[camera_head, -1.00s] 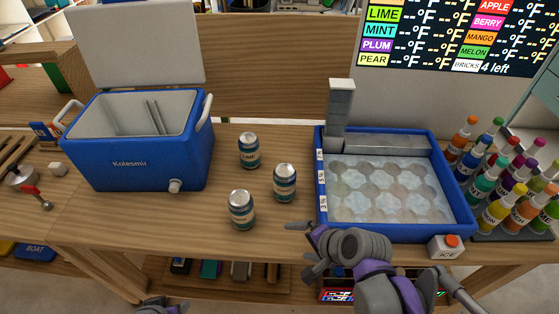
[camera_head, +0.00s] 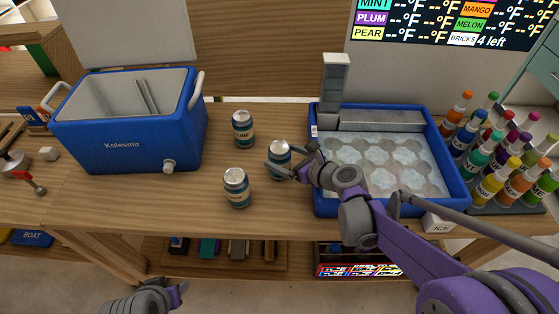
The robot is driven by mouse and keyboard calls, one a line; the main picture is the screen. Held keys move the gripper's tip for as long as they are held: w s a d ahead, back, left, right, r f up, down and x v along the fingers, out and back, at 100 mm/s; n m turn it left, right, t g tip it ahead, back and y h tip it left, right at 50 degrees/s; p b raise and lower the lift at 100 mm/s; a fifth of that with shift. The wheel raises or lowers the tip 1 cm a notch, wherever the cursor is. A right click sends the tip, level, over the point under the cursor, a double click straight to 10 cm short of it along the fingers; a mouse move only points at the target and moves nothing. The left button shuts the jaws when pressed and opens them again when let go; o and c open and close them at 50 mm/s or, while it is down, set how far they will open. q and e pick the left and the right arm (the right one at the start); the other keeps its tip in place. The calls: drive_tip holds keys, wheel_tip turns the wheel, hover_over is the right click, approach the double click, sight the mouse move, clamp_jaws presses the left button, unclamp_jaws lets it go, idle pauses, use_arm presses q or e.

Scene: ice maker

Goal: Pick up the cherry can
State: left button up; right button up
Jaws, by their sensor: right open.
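Three teal-and-silver cans stand upright on the wooden table. The back can (camera_head: 243,128) has a label that seems to read LIME. The front can (camera_head: 237,188) and the right can (camera_head: 279,158) have labels too small or covered to read, so I cannot tell which is cherry. My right gripper (camera_head: 291,163) is open at the right can, with its fingers close to the can's right and front sides. I cannot tell whether they touch it. My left gripper (camera_head: 178,293) is at the bottom edge, partly cut off, away from the cans.
A blue open cooler (camera_head: 125,145) stands left of the cans. A blue ice tray (camera_head: 388,206) lies right of them, under my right forearm. Colourful bottles (camera_head: 495,180) stand at the far right. The table in front of the cans is clear.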

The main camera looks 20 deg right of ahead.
drive_tip(key=x, duration=0.5)
drive_tip(key=shift+w, duration=0.35)
drive_tip(key=shift+r, duration=0.1)
drive_tip(key=shift+c, duration=0.3)
